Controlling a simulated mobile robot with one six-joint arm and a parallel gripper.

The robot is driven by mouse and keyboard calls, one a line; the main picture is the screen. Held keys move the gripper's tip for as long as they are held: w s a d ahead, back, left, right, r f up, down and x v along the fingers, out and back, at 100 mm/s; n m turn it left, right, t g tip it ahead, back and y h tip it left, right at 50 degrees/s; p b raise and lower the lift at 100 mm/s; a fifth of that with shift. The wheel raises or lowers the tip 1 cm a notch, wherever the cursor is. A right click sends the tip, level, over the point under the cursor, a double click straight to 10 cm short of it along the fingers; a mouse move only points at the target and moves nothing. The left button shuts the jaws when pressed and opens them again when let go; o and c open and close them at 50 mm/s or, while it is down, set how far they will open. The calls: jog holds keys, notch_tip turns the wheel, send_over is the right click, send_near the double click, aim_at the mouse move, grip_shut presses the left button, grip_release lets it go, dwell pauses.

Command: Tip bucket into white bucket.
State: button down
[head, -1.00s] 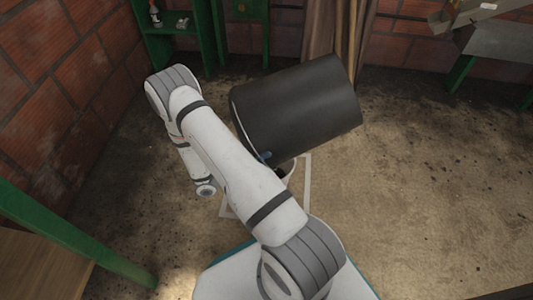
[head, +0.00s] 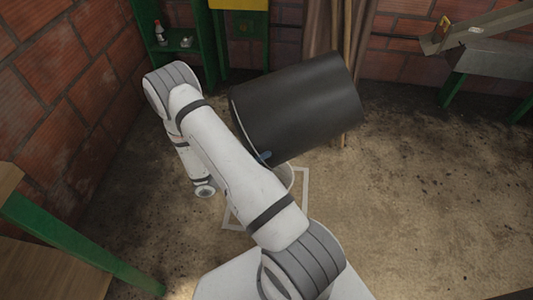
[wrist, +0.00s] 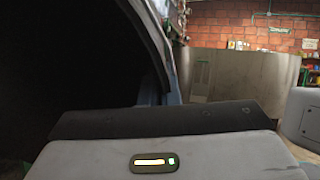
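The large black bucket (head: 298,106) is held tilted on its side in the head view, its mouth toward the lower left. The white bucket (head: 285,178) stands on the floor below the black bucket's rim, mostly hidden by my arm and the black bucket. My gripper (head: 265,157) appears shut on the black bucket's rim; only a bluish bit of it shows. In the wrist view, the black bucket's dark inside (wrist: 70,65) fills the left, with its rim curving past my gripper. What is inside is too dark to tell.
A white square outline (head: 304,186) is on the floor around the white bucket. A green shelf (head: 180,35) stands at the back left and a green-legged wooden table (head: 60,240) at the lower left. A metal chute (head: 475,30) is at the back right. Floor on the right is clear.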

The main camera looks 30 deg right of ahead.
aim_at(261, 136)
notch_tip(261, 136, up, 8)
jog(key=p, duration=0.6)
jog(key=shift+r, duration=0.25)
jog(key=shift+f, duration=0.1)
